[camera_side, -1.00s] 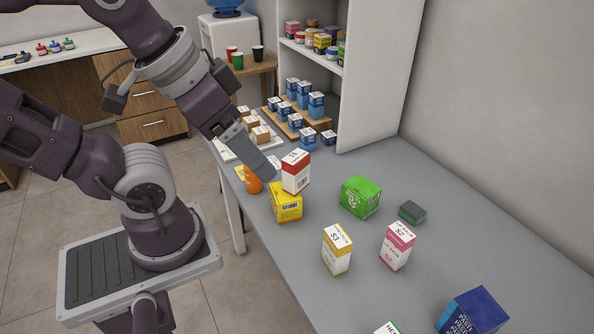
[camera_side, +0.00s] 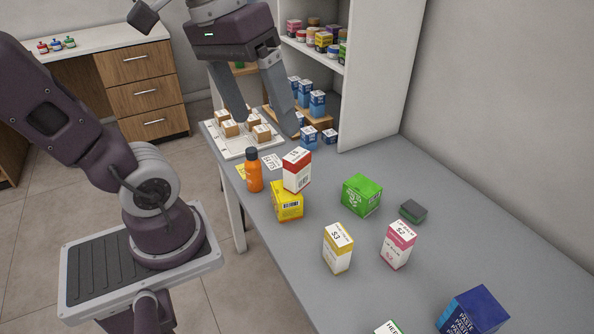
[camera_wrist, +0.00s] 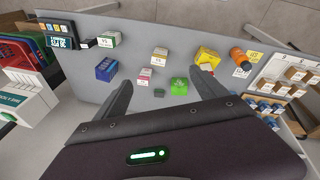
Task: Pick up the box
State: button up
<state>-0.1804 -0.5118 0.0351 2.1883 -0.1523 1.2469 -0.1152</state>
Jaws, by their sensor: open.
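Several boxes stand on the grey counter (camera_side: 430,190). A white box with a red top (camera_side: 297,170) is at or on the yellow box (camera_side: 287,203); I cannot tell if it is stacked. A green box (camera_side: 361,195), a white-and-yellow box (camera_side: 338,248), a pink-and-white box (camera_side: 397,245) and a dark blue box (camera_side: 472,312) stand nearer. My gripper (camera_side: 270,127) is open and empty, raised above the far end of the counter. In the wrist view, my gripper (camera_wrist: 163,78) has its fingers spread, with the green box (camera_wrist: 179,86) and yellow box (camera_wrist: 207,57) beyond them.
An orange bottle (camera_side: 253,172) stands left of the red-topped box. A white tray (camera_side: 237,153) with small brown boxes and a wooden rack with small blue boxes (camera_side: 317,103) are at the far end. A white shelf (camera_side: 375,80) rises behind. A small dark block (camera_side: 413,211) lies right of the green box.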

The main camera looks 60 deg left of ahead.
jog(key=w+a+n+g+h, duration=0.2)
jog(key=w+n+h, duration=0.1)
jog(key=w+n, duration=0.15)
jog(key=n+t+h, duration=0.3)
jog(key=n+h, duration=0.5)
jog(key=n, duration=0.5)
send_over(304, 167)
jog(key=s+a, duration=0.3)
jog(key=a, duration=0.1)
jog(key=shift+n+t, duration=0.45)
jog(key=shift+t, duration=0.25)
jog(key=f, duration=0.8)
jog(key=a+f, duration=0.1)
jog(key=f, duration=1.5)
jog(key=shift+w+a+f, duration=0.1)
jog(key=shift+w+a, duration=0.05)
jog(key=x, duration=0.7)
jog(key=shift+w, duration=0.15)
jog(key=c, duration=1.7)
